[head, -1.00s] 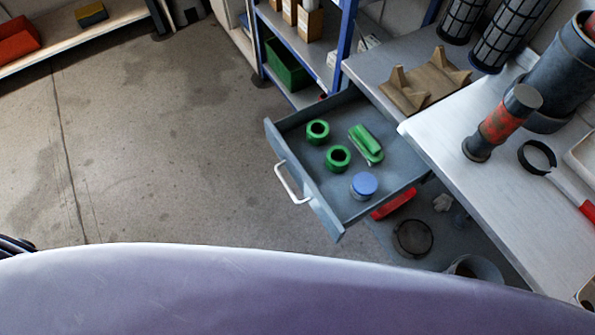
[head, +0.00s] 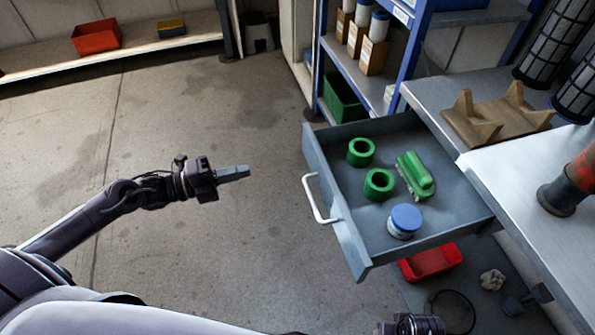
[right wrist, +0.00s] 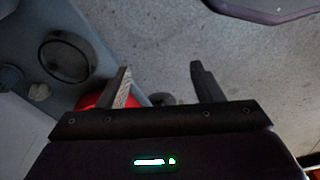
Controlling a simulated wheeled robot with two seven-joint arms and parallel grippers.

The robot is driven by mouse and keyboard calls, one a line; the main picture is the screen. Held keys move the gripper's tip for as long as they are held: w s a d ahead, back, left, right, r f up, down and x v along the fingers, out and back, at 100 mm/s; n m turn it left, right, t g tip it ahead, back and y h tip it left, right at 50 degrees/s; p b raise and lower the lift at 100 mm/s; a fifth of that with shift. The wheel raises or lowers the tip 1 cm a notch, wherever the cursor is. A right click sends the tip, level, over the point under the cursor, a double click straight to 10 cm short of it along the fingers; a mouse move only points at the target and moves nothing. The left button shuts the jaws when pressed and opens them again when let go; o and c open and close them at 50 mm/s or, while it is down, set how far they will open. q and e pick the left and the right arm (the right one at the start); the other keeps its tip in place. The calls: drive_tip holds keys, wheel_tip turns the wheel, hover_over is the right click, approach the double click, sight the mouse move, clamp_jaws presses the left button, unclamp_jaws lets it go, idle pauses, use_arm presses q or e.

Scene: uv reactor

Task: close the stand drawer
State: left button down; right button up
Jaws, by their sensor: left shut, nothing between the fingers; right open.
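The stand drawer (head: 335,215) is pulled well out from under the grey bench in the head view, its white handle (head: 318,198) on the front panel facing left. It holds two green rings (head: 379,184), a green brush (head: 414,175) and a blue-lidded jar (head: 404,220). My left gripper (head: 240,172) is shut and empty, left of the handle and apart from it. My right gripper is open and empty in the right wrist view (right wrist: 160,88), over the floor. In the head view, a dark part at the bottom edge seems to be my right arm.
A red bin (head: 430,262) lies under the drawer, with a round dark ring and small items on the lower shelf. A blue-framed shelf (head: 400,60) stands behind the drawer. A wooden cradle (head: 495,115) sits on the bench. The floor left of the drawer is clear.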

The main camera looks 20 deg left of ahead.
use_arm(q)
approach(310, 156)
drive_tip(key=x, duration=0.5)
drive_tip(key=shift+w+d+r+b, duration=0.15)
drive_tip(key=shift+w+b, duration=0.05)
drive_tip(key=shift+b, duration=0.1)
drive_tip(key=shift+w+d, duration=0.4)
drive_tip(key=shift+d, duration=0.2)
use_arm(e)
drive_tip(key=shift+w+a+r, duration=0.1)
drive_tip(key=shift+a+r, duration=0.1)
drive_tip(key=shift+r, duration=1.25)
